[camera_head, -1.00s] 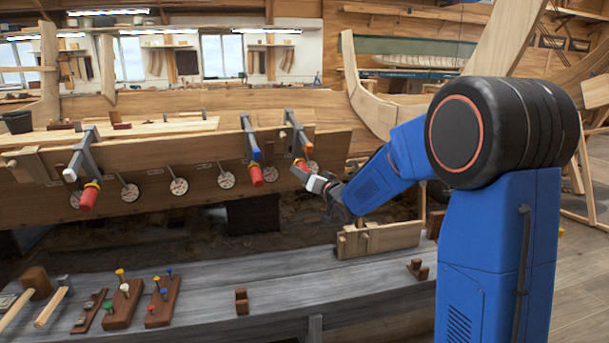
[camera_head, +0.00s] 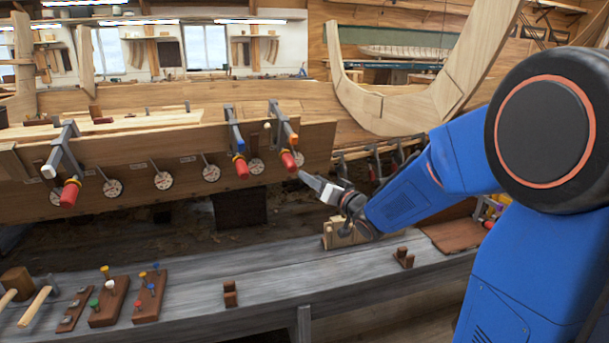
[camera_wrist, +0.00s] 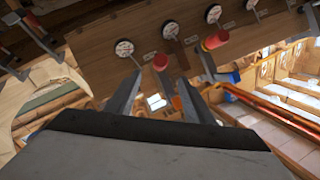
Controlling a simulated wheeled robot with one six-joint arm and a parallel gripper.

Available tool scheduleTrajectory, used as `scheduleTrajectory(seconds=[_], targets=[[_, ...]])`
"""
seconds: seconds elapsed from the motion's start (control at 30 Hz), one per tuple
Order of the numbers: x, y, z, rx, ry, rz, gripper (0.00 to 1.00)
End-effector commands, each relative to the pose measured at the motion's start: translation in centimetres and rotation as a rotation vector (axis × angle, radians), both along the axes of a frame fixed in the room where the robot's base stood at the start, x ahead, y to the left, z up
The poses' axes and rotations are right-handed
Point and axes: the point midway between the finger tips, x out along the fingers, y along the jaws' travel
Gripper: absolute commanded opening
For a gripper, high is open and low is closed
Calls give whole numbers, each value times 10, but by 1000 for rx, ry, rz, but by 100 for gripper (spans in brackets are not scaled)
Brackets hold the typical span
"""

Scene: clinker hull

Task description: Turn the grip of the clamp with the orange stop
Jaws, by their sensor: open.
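The clamp with the orange stop (camera_head: 293,139) is the rightmost of the clamps on the plank in the head view. Its red grip (camera_head: 289,161) hangs below the stop, tilted. My gripper (camera_head: 304,177) is just below and right of that grip, apart from it as far as I can tell. In the wrist view my gripper (camera_wrist: 159,80) is open, and a red grip (camera_wrist: 160,62) shows end-on beyond and between the fingertips. The orange stop (camera_wrist: 177,102) shows between the fingers, partly hidden by the right finger.
The blue-stop clamp (camera_head: 239,147) hangs close to the left; its red grip (camera_wrist: 215,40) is right in the wrist view. A white-stop clamp (camera_head: 62,152) is farther left. Round dials (camera_head: 164,180) line the plank. The grey bench (camera_head: 260,275) below holds blocks and pegs.

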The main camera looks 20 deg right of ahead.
Motion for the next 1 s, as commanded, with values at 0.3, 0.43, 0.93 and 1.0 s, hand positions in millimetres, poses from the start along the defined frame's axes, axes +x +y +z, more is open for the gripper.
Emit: scheduleTrajectory(seconds=[0.3, 0.43, 0.93, 1.0], targets=[[-30, -10, -1, 0, -1, 0, 48], [-31, -10, -1, 0, 0, 0, 48], [-31, -10, -1, 0, 0, 0, 48], [-31, -10, -1, 0, 0, 1, 48]])
